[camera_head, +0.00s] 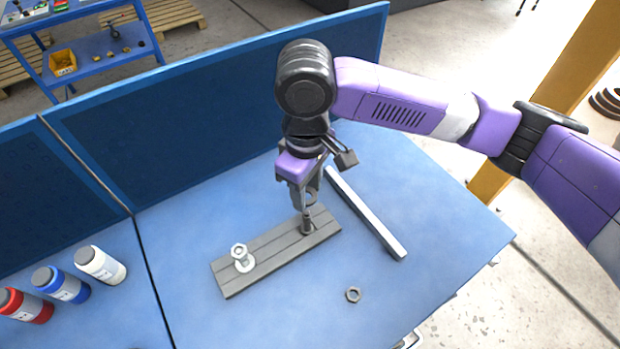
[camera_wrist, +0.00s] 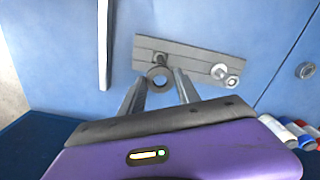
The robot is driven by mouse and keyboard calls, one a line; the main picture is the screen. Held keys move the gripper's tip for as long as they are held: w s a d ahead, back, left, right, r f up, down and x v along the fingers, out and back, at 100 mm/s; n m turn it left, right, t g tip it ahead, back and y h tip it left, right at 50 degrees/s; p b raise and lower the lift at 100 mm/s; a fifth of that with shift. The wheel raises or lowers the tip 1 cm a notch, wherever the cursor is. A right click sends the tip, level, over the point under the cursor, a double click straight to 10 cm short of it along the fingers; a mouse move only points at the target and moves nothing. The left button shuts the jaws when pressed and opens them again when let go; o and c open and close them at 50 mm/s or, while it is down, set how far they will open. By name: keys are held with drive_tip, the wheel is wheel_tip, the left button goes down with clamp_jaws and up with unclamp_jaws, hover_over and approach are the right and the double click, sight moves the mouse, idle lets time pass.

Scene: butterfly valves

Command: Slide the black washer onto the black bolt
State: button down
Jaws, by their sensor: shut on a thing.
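The black washer (camera_wrist: 160,69) is held flat between the two fingertips of my gripper (camera_wrist: 161,79) in the wrist view. In the head view my gripper (camera_head: 308,200) points down over the right end of a grey plate (camera_head: 276,251), and the washer is mostly hidden there. The black bolt (camera_head: 307,227) stands upright on that end of the plate, just below the fingertips. In the wrist view the bolt (camera_wrist: 160,57) shows just beyond the washer's far rim. The washer appears apart from the bolt, above it; the exact gap is hard to tell.
A silver bolt with a nut (camera_head: 240,254) stands on the plate's left end. A loose nut (camera_head: 353,295) lies to the front right. A long metal bar (camera_head: 368,215) lies right of the plate. Several bottles (camera_head: 62,284) stand left. A blue panel (camera_head: 200,120) borders the table's back.

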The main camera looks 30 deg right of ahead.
sight(307, 212)
drive_tip(key=shift+f+b, duration=2.05)
drive_tip(key=shift+f, duration=0.6)
drive_tip(key=shift+f, duration=0.85)
idle(0.9)
drive_tip(key=c, duration=0.8)
unclamp_jaws()
drive_tip(key=shift+r, duration=0.1)
drive_tip(key=shift+r, duration=3.85)
